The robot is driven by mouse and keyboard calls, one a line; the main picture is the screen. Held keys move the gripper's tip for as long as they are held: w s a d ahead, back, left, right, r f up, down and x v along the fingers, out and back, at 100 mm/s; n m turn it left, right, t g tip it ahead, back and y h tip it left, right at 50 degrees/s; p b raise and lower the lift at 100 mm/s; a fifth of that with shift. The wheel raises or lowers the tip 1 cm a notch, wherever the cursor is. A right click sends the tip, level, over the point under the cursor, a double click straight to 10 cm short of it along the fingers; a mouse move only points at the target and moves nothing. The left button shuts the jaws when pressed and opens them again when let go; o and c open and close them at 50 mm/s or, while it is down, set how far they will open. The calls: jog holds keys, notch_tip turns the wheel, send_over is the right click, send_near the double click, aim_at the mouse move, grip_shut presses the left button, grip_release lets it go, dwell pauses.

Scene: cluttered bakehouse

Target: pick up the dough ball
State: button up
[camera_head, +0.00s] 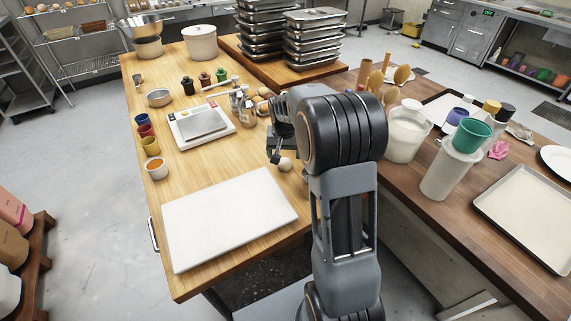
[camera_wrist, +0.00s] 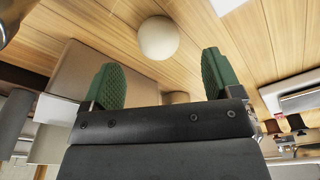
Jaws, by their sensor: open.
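The dough ball (camera_head: 285,164) is a small pale round ball on the light wooden table, seen just below and right of my gripper (camera_head: 274,156) in the head view. In the wrist view the dough ball (camera_wrist: 158,38) lies beyond the fingertips, roughly centred across the gap and touching neither finger. My gripper (camera_wrist: 160,72) is open there, its two green ribbed pads wide apart with nothing held between them. My arm hides part of the table beside the ball in the head view.
A white board (camera_head: 228,218) lies on the near table. A scale (camera_head: 201,122) and small jars (camera_head: 240,103) stand behind. On the darker counter at right are a white tub (camera_head: 405,134), a green cup (camera_head: 472,134) and a tray (camera_head: 530,207). Stacked metal pans (camera_head: 313,40) stand at the back.

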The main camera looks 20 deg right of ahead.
aim_at(285, 164)
jog(key=shift+w+d+f+p, duration=0.1)
jog(key=shift+f, duration=0.8)
jog(key=shift+w+d+f+p, duration=0.15)
jog(key=shift+f, duration=0.7)
jog(key=shift+w+d+f+p, duration=0.1)
jog(key=shift+f, duration=0.8)
jog(key=shift+c, duration=0.5)
jog(key=c, duration=0.7)
jog(key=shift+r, duration=0.1)
